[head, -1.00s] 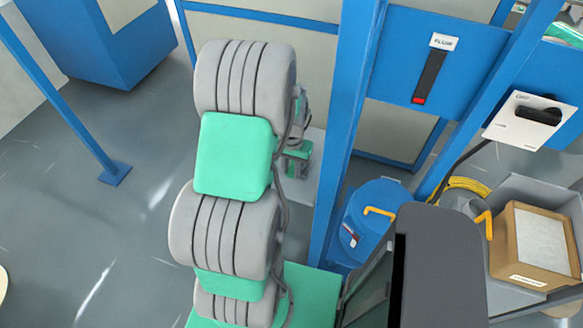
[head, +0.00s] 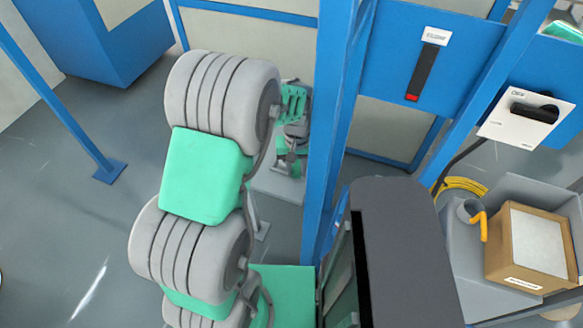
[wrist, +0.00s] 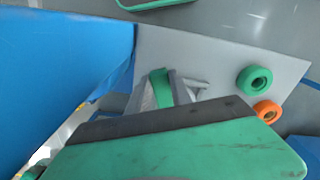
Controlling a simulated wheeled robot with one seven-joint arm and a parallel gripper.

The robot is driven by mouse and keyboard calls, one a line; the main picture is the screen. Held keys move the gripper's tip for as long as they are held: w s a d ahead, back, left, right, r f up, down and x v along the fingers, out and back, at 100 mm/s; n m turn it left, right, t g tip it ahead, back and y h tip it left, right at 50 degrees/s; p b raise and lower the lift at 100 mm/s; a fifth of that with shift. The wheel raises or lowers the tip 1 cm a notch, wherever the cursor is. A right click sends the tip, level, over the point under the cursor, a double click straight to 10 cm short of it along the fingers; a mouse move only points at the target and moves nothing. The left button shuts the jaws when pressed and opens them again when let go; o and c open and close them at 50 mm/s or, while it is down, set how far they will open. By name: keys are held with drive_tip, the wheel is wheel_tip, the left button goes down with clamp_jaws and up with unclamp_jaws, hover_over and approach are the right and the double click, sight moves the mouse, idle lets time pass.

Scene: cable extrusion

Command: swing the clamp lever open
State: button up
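In the wrist view, my gripper (wrist: 162,92) shows as grey finger-like parts beyond a dark bar and a broad green block. A narrow green piece (wrist: 158,84) lies between these parts; I cannot tell whether they grip it. In the head view, my arm of grey ribbed and green links fills the left middle and my gripper cannot be made out. I cannot surely pick out the clamp lever. An orange bent handle (head: 480,224) stands beside the cardboard box in the head view, but nothing shows it to be the clamp's.
A blue post (head: 325,130) stands right of my arm. A blue panel (head: 432,65) carries a slotted gauge, and a white plate (head: 525,118) has a black knob. A cardboard box (head: 535,245) sits at right. The wrist view shows a green ring (wrist: 254,80) and an orange ring (wrist: 267,111).

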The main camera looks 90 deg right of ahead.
drive_tip(key=o, duration=0.4)
drive_tip(key=shift+o, duration=0.2)
wheel_tip(320, 180, up, 8)
drive_tip(key=shift+f+b, duration=0.1)
drive_tip(key=shift+b, duration=0.5)
